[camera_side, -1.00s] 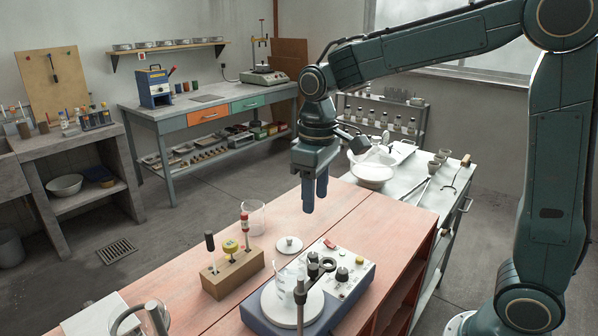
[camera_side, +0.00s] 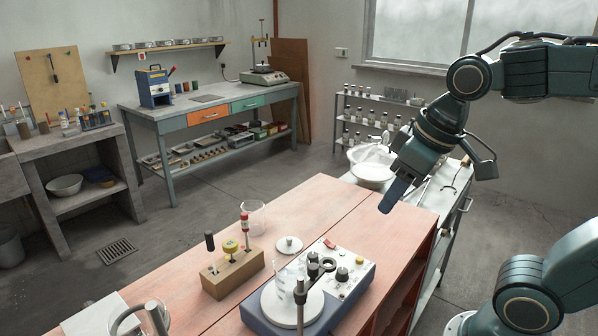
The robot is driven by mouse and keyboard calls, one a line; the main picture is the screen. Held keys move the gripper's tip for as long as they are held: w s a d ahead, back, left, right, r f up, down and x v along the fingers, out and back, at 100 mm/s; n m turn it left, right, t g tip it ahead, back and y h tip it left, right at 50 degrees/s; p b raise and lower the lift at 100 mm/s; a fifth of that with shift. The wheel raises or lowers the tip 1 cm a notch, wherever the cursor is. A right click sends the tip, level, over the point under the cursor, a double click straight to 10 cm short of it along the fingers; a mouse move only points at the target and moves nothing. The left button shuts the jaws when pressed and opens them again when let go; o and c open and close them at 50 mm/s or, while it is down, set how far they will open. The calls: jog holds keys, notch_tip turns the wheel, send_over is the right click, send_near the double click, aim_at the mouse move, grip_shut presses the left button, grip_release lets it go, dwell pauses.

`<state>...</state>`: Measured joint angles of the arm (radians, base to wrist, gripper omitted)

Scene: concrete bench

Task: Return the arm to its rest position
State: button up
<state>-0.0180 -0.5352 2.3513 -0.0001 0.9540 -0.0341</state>
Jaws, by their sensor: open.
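My gripper (camera_side: 392,196) hangs at the right, tilted with its fingers pointing down and left. It is open, though from this side the fingers overlap and look like one. Nothing shows between them. It appears in front of the right end of the pink-topped bench (camera_side: 330,207) and the white side cart. My arm reaches in from the right edge, and part of it is out of frame.
On the bench stand a hotplate stirrer (camera_side: 345,290) with a beaker and clamp, a wooden block (camera_side: 232,272) holding tools, and an empty glass beaker (camera_side: 253,217). A white bowl (camera_side: 371,170) sits on the cart behind my gripper. The bench's back right is bare.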

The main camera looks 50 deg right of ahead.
jog(key=shift+m+t, duration=0.3)
jog(key=shift+t, duration=0.4)
jog(key=shift+s+d+f, duration=0.1)
jog(key=shift+s+f, duration=0.1)
jog(key=shift+s, duration=0.5)
jog(key=shift+s+d+f, duration=0.1)
jog(key=shift+s+f, duration=0.1)
jog(key=shift+s, duration=0.55)
jog(key=shift+s+f, duration=0.2)
jog(key=shift+s, duration=0.5)
